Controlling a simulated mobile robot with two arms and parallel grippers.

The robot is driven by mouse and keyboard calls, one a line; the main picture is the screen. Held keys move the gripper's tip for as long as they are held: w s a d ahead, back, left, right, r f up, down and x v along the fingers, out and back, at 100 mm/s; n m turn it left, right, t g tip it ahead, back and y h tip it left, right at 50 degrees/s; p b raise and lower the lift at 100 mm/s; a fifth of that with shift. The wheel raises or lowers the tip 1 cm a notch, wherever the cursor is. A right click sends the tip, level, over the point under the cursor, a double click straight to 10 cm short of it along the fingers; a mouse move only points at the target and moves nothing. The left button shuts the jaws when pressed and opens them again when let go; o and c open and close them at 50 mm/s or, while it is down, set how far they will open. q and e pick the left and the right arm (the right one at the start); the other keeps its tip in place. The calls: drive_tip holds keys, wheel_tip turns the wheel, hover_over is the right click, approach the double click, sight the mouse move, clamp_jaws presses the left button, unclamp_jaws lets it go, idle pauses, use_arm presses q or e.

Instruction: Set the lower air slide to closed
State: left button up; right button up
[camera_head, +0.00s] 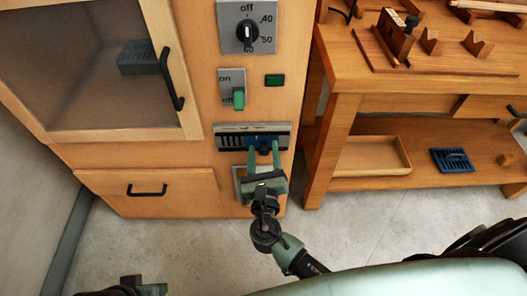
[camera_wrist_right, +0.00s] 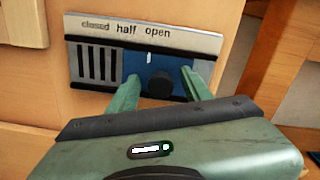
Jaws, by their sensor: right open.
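The air slide (camera_head: 228,142) is a dark slotted vent low on the wooden cabinet front. In the right wrist view its label strip (camera_wrist_right: 100,27) reads closed, half, open from left to right. Its blue plate (camera_wrist_right: 136,66) covers the middle and right, with slots bare at the left; its white mark is near the start of "open". A black knob (camera_wrist_right: 158,84) stands out from the plate. My right gripper (camera_head: 263,146) is open, its green fingers on either side of the knob; contact is unclear. A part of my left arm (camera_head: 128,288) shows at the bottom left; its jaws cannot be made out.
Above the slide are a green-handled switch (camera_head: 238,98), a green indicator (camera_head: 275,80) and a dial (camera_head: 247,32). A glass door with a black handle (camera_head: 172,80) and a drawer (camera_head: 147,189) are to the left. A wooden bench (camera_head: 345,104) stands close on the right.

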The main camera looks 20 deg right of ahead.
drive_tip(key=shift+w+d, duration=0.1)
drive_tip(key=shift+w, duration=0.15)
clamp_jaws()
drive_tip(key=shift+f, duration=0.1)
idle(1.2)
drive_tip(key=a, duration=0.2)
drive_tip(key=w+a, duration=0.1)
drive_tip(key=a, duration=0.2)
drive_tip(key=w+a, duration=0.1)
drive_tip(key=a, duration=0.1)
drive_tip(key=shift+a, duration=0.25)
